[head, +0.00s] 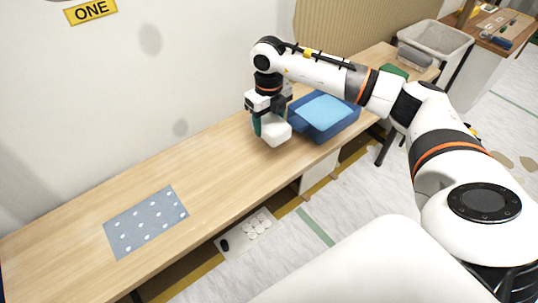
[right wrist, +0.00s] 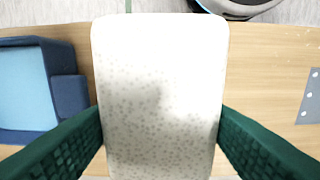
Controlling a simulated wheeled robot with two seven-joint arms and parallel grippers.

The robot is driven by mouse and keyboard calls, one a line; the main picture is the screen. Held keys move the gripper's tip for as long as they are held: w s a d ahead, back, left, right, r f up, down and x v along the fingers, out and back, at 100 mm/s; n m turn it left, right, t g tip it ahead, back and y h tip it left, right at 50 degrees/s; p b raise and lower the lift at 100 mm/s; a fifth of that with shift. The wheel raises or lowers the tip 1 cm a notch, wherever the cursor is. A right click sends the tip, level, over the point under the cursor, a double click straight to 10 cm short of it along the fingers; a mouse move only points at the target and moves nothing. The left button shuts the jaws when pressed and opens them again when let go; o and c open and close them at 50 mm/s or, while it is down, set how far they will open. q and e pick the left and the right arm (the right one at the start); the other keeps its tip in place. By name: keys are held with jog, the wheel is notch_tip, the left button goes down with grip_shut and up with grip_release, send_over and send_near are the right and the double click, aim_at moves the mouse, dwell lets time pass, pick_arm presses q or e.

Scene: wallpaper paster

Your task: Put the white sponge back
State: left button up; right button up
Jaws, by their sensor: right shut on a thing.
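The white sponge (head: 276,133) is a pale block held by my right gripper (head: 266,124) at the wooden table, just left of the blue tray. In the right wrist view, the speckled sponge (right wrist: 160,95) fills the middle between the two green fingers. I cannot tell whether its underside touches the table. The dark blue tray (head: 328,129) has a light blue pad or surface (head: 324,107) in it. The tray also shows at the left of the right wrist view (right wrist: 68,95), apart from the sponge. My left gripper is out of view.
A grey sheet with white dots (head: 146,221) lies on the table (head: 215,165) at the near left. The table between sheet and sponge is clear. The wall (head: 150,90) runs behind the table. A pale bin (head: 436,39) stands at the far right.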

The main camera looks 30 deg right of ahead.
notch_tip(320, 180, down, 5)
jog(key=shift+f+b, duration=0.15)
jog(key=shift+b, duration=0.3)
notch_tip(320, 180, down, 4)
jog(key=shift+f, duration=0.2)
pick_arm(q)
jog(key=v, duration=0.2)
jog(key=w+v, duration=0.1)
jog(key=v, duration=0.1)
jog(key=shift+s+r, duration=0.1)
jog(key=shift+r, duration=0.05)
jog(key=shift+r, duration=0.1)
pick_arm(e)
jog(key=shift+f, duration=0.15)
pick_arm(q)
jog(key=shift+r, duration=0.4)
pick_arm(e)
jog(key=o, duration=1)
pick_arm(q)
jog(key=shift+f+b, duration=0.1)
jog(key=shift+b, duration=0.2)
